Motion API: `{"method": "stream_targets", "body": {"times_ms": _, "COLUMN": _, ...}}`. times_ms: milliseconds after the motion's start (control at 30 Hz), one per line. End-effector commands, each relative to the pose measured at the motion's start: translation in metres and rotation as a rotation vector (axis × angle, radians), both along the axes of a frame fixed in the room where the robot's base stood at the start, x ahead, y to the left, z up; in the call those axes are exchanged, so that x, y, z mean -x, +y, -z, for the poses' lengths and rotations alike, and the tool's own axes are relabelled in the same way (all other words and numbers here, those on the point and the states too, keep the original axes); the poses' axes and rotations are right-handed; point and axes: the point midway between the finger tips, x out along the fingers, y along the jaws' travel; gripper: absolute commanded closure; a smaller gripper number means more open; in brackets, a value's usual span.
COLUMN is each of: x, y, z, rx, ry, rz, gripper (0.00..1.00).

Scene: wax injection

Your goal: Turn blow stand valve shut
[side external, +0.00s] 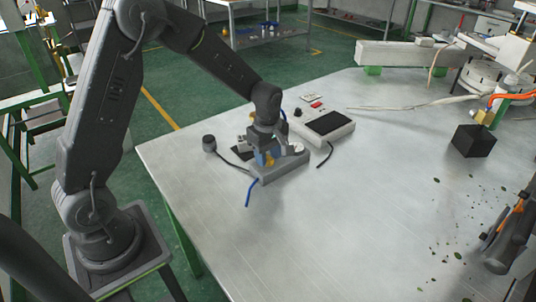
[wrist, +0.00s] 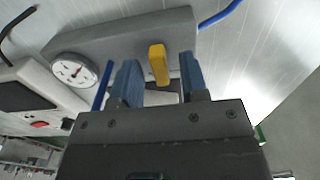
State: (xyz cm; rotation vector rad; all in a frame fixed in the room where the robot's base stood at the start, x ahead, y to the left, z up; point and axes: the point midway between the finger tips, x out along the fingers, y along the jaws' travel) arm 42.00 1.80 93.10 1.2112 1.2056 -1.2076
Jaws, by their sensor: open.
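The blow stand (wrist: 118,36) is a grey block with a round white gauge (wrist: 75,70), lying on the table; it also shows in the side view (side external: 285,168). Its yellow valve handle (wrist: 158,64) points across the block's long side in the wrist view. My gripper (side external: 264,157) is down at the stand. In the wrist view its two blue fingers (wrist: 159,80) are open, one on each side of the handle, with gaps visible. The valve's body under the handle is hidden. A blue hose (side external: 249,193) leaves the stand's near end.
A white control box (side external: 325,125) with a dark screen stands just behind the blow stand. A small black knob-like piece (side external: 209,143) on a cable lies left of it. A black cube (side external: 474,141) sits far right. The table's middle (side external: 330,220) is clear.

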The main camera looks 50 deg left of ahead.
Motion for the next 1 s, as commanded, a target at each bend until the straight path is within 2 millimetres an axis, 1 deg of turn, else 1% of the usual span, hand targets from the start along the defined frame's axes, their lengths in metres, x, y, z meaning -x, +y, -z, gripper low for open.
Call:
{"method": "stream_targets", "body": {"times_ms": 267, "x": 0.0003, "y": 0.0, "z": 0.002, "rx": 0.0, "ry": 0.001, "rz": 0.0, "gripper": 0.6}}
{"method": "stream_targets", "body": {"times_ms": 367, "x": 0.0002, "y": 0.0, "z": 0.0019, "rx": 0.0, "ry": 0.0, "rz": 0.0, "gripper": 0.67}}
{"method": "stream_targets", "body": {"times_ms": 700, "x": 0.0002, "y": 0.0, "z": 0.0016, "rx": 0.0, "ry": 0.0, "rz": 0.0, "gripper": 1.0}}
{"method": "stream_targets", "body": {"times_ms": 867, "x": 0.0002, "y": 0.0, "z": 0.0015, "rx": 0.0, "ry": 0.001, "rz": 0.004, "gripper": 1.0}}
{"method": "stream_targets", "body": {"times_ms": 1000, "x": 0.0001, "y": -0.0001, "z": 0.0014, "rx": 0.0, "ry": 0.002, "rz": 0.081, "gripper": 1.0}}
